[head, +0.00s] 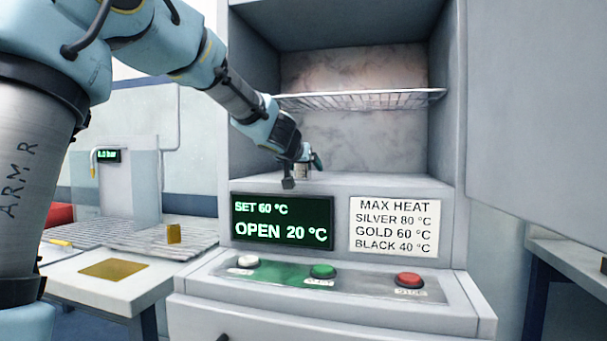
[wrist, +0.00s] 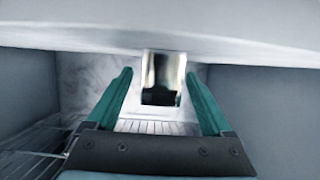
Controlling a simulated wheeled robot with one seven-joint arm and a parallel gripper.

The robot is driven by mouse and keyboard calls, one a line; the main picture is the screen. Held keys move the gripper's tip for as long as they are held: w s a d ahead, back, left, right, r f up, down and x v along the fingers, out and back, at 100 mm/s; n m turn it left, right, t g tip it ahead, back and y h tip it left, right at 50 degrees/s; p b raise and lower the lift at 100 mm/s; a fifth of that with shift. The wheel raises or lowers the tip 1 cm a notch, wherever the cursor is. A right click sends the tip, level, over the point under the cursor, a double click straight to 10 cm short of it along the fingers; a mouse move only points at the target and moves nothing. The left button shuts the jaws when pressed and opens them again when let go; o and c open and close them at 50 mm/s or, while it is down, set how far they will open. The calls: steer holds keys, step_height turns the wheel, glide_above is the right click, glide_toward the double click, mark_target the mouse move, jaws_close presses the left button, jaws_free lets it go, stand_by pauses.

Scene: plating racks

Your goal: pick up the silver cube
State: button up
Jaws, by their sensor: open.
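The silver cube (wrist: 162,78) is a shiny, mirror-like block. In the wrist view it sits between the two teal fingers, near their tips, with a visible gap on each side. My gripper (wrist: 158,73) is open around it. In the head view my gripper (head: 303,172) reaches into the open oven chamber, just above its floor near the front edge. The cube (head: 301,170) shows there as a small pale block, partly hidden by the fingers.
A wire shelf (head: 360,99) crosses the chamber above my gripper; grey walls stand at both sides. A display reads OPEN 20 °C, and a sign (head: 394,227) lists maximum heats. A gold cube (head: 174,233) stands on a rack at left. Buttons line the oven's front ledge.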

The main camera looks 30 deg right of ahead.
steer(key=shift+x, duration=1.15)
steer(key=shift+a, duration=0.1)
jaws_close()
steer(key=shift+r, duration=0.1)
stand_by(0.3)
